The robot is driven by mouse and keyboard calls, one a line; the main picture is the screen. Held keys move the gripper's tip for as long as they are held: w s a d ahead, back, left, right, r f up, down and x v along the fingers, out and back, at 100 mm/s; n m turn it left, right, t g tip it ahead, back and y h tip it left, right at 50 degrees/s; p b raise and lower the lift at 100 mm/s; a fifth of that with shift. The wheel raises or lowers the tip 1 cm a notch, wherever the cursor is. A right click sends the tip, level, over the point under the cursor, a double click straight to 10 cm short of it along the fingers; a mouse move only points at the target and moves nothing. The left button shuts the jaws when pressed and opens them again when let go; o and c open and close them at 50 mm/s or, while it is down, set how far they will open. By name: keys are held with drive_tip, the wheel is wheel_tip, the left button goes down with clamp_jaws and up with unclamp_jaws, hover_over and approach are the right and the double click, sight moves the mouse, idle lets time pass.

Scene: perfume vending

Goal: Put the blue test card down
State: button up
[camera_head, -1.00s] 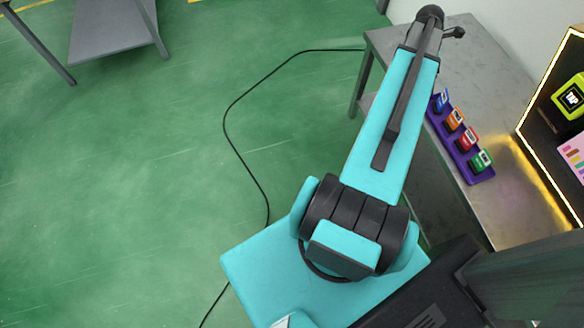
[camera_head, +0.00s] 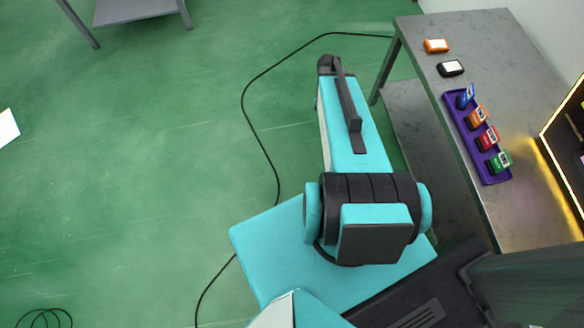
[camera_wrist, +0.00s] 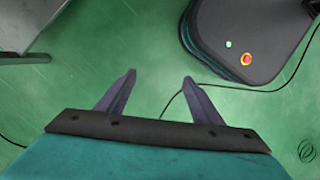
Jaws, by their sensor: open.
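The blue test card (camera_head: 468,92) stands in the top slot of a purple rack (camera_head: 492,173) on the metal table, in the head view. It looks slightly tilted, and its lower part is hidden in or behind a blue holder. My gripper (camera_wrist: 159,80) is open in the wrist view, with nothing between its fingers and green floor below. In the head view my arm hides the gripper. The arm's end lies left of the table, apart from the rack and card.
Orange (camera_head: 477,115), red (camera_head: 487,138) and green (camera_head: 499,162) items stand in the rack below the blue one. A black cable (camera_head: 262,78) crosses the open floor.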

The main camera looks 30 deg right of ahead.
drive_tip(key=s+a+f+m+g, duration=0.1)
drive_tip(key=s+a+f, duration=0.2)
drive_tip(key=a, duration=0.5)
drive_tip(key=s+a+f+m, duration=0.2)
drive_tip(key=s+a+f, duration=0.1)
drive_tip(key=s+a, duration=0.3)
drive_tip(key=s+a+f+m+g, duration=0.1)
drive_tip(key=s+a+f+m, duration=0.1)
drive_tip(key=s+a, duration=0.3)
drive_tip(key=a+f, duration=0.1)
drive_tip(key=a, duration=0.3)
drive_tip(key=shift+s+a+g+y, duration=0.15)
drive_tip(key=shift+a+g+y, duration=0.15)
drive_tip(key=shift+a, duration=0.1)
drive_tip(key=shift+f, duration=0.1)
drive_tip(key=c, duration=0.7)
drive_tip(key=shift+d, duration=0.15)
drive_tip(key=shift+c, duration=0.2)
